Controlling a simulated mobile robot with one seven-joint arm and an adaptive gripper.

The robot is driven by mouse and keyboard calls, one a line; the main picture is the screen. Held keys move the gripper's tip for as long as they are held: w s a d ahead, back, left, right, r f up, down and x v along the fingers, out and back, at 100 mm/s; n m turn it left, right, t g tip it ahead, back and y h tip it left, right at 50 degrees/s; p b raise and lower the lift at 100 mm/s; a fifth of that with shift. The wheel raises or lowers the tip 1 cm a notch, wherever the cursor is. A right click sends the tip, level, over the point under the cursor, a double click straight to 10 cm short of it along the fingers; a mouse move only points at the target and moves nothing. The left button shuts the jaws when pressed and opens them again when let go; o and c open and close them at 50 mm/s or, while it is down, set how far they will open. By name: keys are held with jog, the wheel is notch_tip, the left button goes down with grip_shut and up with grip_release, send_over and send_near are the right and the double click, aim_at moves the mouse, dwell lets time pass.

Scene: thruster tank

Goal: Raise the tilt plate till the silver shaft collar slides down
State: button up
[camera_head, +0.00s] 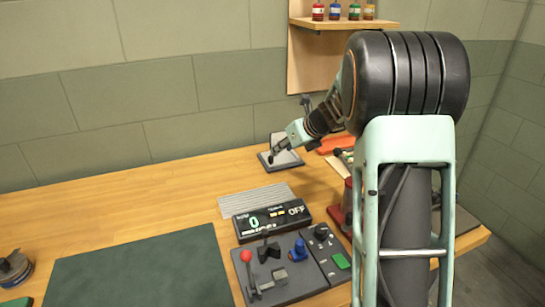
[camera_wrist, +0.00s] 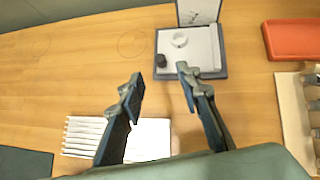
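The tilt plate (camera_wrist: 203,48) is a pale grey plate on a dark base, lying nearly flat at the top of the wrist view; it is partly hidden by my arm in the head view (camera_head: 288,158). The silver shaft collar (camera_wrist: 180,39) is a small pale ring on the plate's upper middle. A small dark knob (camera_wrist: 161,60) sits at the plate's near left corner. My gripper (camera_wrist: 160,73) is open and empty, its fingers apart on the near side of the plate. In the head view my gripper (camera_head: 277,151) is over the plate; contact cannot be told.
An orange tray (camera_wrist: 294,40) lies right of the plate. A pale ribbed pad (camera_head: 256,200) lies nearer, with a display box (camera_head: 271,219) and a control panel (camera_head: 280,274) beyond it toward me. A dark green mat (camera_head: 140,275) is at left. The wood between is clear.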

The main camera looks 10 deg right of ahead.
aim_at(271, 156)
jog(key=x, duration=0.9)
jog(key=shift+b, duration=0.4)
jog(key=shift+c, duration=0.3)
grip_shut()
